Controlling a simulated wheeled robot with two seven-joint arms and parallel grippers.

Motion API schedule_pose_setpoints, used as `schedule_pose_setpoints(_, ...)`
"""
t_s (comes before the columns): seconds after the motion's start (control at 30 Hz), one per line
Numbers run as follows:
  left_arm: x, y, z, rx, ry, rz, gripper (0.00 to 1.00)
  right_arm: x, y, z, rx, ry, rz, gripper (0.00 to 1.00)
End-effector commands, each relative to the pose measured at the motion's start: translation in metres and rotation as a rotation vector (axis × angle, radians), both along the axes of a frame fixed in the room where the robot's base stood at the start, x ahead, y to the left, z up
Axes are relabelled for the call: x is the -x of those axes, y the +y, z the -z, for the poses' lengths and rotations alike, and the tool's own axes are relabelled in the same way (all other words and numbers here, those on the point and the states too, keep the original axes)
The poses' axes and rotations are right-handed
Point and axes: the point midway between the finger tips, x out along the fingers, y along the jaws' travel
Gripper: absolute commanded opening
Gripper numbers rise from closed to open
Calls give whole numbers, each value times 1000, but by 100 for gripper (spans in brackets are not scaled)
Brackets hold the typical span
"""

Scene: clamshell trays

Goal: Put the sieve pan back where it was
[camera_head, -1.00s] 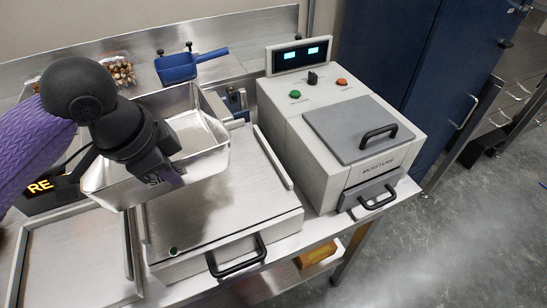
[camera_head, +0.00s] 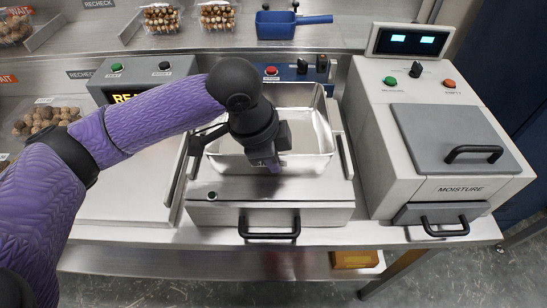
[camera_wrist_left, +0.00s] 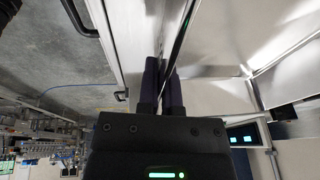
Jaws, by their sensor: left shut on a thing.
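The sieve pan is a shiny rectangular metal pan (camera_head: 312,118) with its open side up, over the flat-topped steel unit (camera_head: 285,187) in the middle. I cannot tell whether its base touches the unit. My left gripper (camera_head: 268,163) is at the pan's near wall, shut on the rim. In the left wrist view the dark fingers (camera_wrist_left: 162,85) close on the thin edge of the pan (camera_wrist_left: 183,40). The gripper and forearm hide part of the pan's left side. My right gripper is not in view.
The moisture unit (camera_head: 370,150) stands close on the right. A flat plate (camera_head: 125,190) lies to the left, before a box with a lit display (camera_head: 122,98). A blue scoop (camera_head: 290,20) and clamshell trays of nuts (camera_head: 161,18) sit on the back shelf. Side rails flank the pan.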

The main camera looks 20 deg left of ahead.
Motion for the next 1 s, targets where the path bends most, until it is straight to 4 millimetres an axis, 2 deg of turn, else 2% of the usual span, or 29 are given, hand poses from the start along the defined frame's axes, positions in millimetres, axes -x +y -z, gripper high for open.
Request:
schedule_pose_setpoints(0.07, 0, 0, 0, 1, -1, 0, 0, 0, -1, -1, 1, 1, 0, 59)
schedule_pose_setpoints(0.27, 0, 0, 2, 0, 1, 0, 41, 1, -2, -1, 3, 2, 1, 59)
schedule_pose_setpoints(0.57, 0, 0, -1, 1, -1, 0, 41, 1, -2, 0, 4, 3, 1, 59)
schedule_pose_setpoints(0.67, 3, 3, -21, 1, -3, -1, 41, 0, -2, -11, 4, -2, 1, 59)
schedule_pose_setpoints(0.9, 14, 19, -88, 1, -5, -2, 41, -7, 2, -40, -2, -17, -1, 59)
schedule_pose_setpoints(1.0, 18, 23, -106, 2, -5, -1, 41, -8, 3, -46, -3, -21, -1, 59)
